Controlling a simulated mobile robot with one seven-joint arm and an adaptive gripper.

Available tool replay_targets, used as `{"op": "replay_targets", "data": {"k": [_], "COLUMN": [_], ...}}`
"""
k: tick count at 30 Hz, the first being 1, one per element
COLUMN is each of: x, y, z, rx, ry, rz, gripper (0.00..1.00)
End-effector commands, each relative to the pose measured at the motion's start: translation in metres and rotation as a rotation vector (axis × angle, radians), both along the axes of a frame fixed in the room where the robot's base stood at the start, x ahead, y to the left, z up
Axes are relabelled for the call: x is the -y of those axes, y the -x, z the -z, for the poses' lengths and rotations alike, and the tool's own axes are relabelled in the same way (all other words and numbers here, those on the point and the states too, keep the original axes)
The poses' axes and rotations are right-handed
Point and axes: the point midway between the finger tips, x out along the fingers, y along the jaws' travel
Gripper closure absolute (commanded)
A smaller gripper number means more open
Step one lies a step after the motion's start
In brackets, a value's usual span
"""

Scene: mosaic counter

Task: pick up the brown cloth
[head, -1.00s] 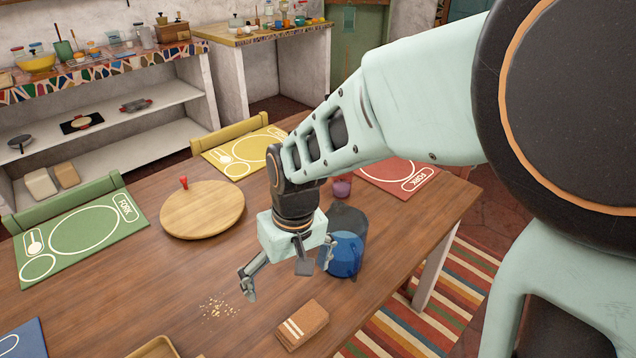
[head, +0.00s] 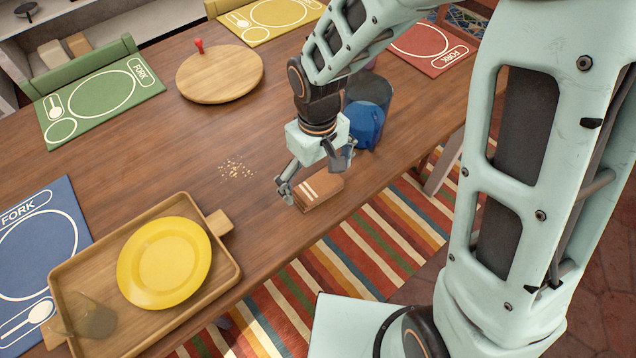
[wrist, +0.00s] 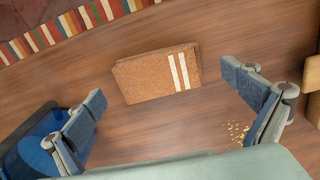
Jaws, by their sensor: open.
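The brown cloth (head: 322,190) lies folded on the wooden table near its front edge, with two pale stripes at one end. In the wrist view the cloth (wrist: 150,76) lies flat between and beyond my two fingers, with table showing around it. My gripper (head: 318,172) is open and empty above the cloth, and its fingers partly cover it in the head view. The fingers also show spread apart in the wrist view (wrist: 170,95). I see no contact with the cloth.
A blue pitcher (head: 364,126) stands close behind and right of my gripper. Crumbs (head: 236,170) lie to the left. A wooden tray (head: 226,270) with a yellow plate (head: 164,262) and a glass (head: 92,318) is at the front left. A round board (head: 220,74) lies farther back.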

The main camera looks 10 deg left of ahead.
Motion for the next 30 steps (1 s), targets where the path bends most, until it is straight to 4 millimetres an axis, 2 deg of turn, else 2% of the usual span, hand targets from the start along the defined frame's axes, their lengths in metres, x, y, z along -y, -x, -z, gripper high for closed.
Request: {"op": "replay_targets", "data": {"k": [1, 4, 12, 24, 30], "x": [0.0, 0.0, -0.001, -0.001, -0.001], "y": [0.001, 0.001, 0.0, 0.0, 0.0], "z": [0.009, 0.018, 0.019, 0.019, 0.019], "rx": [-0.003, -0.001, 0.001, 0.001, 0.001], "ry": [0.002, 0.0, -0.001, -0.001, -0.001], "rz": [-0.001, 0.0, 0.001, 0.001, 0.001], "gripper": [0.0, 0.0, 0.0, 0.44, 0.45]}}
